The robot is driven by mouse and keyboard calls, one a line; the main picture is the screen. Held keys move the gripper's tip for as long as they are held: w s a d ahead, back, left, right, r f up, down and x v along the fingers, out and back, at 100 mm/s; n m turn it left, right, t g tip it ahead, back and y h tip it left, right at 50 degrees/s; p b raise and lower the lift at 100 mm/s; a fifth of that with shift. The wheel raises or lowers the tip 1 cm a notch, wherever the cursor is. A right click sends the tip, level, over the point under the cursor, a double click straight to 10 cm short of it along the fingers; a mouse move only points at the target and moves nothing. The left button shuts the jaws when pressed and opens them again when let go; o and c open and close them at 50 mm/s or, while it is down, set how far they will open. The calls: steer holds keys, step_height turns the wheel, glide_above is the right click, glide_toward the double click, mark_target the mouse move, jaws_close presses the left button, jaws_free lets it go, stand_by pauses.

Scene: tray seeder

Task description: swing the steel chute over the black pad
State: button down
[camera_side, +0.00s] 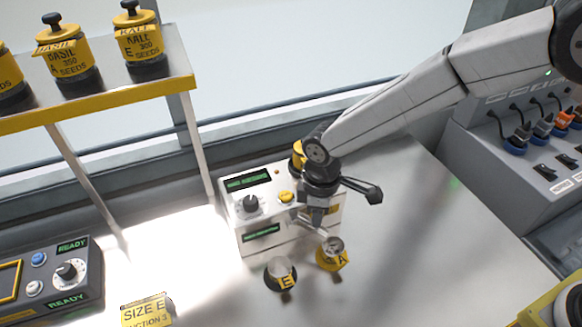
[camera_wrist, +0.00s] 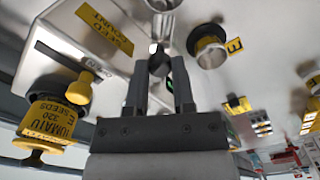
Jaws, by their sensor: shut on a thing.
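The steel chute (camera_wrist: 161,22) reaches from the white counter to the top edge of the wrist view. In the side view its short arm (camera_side: 323,233) points down towards the cup marked A (camera_side: 333,258); I cannot tell whether its mouth is directly above the cup. My gripper (camera_side: 318,222) is lowered at the counter's front. In the wrist view its fingers (camera_wrist: 159,72) are shut on the chute's dark knob. The cup marked E (camera_side: 281,272) stands left of cup A, and also shows in the wrist view (camera_wrist: 210,48).
The white counter (camera_side: 247,221) stands behind the cups, with a yellow jar (camera_wrist: 52,118) on it. A shelf (camera_side: 105,93) holds yellow seed jars at left. A control box (camera_side: 62,275) is at lower left.

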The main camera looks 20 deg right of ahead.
mark_target(286, 223)
steer(key=shift+a, duration=0.1)
steer(key=shift+a+m, duration=1.1)
steer(key=shift+m, duration=1.75)
steer(key=shift+a+m, duration=1.05)
steer(key=shift+m, duration=1.85)
steer(key=shift+a+m, duration=1.1)
steer(key=shift+m, duration=1.75)
steer(key=shift+c, duration=2.3)
jaws_free()
